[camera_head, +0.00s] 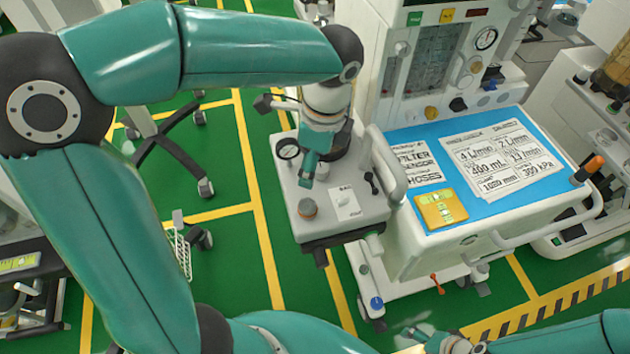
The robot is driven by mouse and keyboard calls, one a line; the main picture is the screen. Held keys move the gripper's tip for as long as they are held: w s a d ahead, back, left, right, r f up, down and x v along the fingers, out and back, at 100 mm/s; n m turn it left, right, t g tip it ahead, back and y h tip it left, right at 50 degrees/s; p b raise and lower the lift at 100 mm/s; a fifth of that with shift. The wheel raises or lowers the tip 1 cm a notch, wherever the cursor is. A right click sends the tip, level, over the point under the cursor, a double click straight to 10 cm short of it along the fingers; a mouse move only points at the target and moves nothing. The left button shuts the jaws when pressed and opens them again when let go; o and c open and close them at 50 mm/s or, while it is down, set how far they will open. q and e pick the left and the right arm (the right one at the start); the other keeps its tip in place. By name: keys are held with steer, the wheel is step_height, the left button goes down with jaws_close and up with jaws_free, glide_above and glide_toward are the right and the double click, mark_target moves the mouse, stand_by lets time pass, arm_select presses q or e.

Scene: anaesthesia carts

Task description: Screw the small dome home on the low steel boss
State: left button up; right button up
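A low round grey piece (307,208) with a brownish top stands near the front left corner of the grey side shelf (320,232). It looks like the low boss, but I cannot tell whether the small dome is on it. My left gripper (308,170) points down over the shelf, behind this round piece and apart from it in the picture. Its teal fingers look close together, and whether they hold anything is too small to tell. The metal end of my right arm (450,343) shows at the bottom edge, its fingers unclear.
A round gauge (288,148) and a white labelled plate (346,204) are on the shelf. To the right, the white cart (425,250) has a blue top with printed sheets (500,155) and a yellow box (441,208).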

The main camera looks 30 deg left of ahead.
mark_target(307, 202)
arm_select(q)
steer(key=f, duration=0.5)
steer(key=a+f, duration=0.1)
steer(key=f, duration=0.9)
steer(key=shift+s+a+f+b, duration=0.15)
steer(key=shift+a+f+b, duration=0.15)
steer(key=shift+b, duration=0.1)
jaws_close()
steer(key=m, duration=0.5)
steer(key=shift+t, duration=0.3)
steer(key=m, duration=0.4)
steer(key=m+t, duration=0.1)
steer(key=m, duration=0.4)
steer(key=shift+h, duration=0.3)
steer(key=m, duration=0.4)
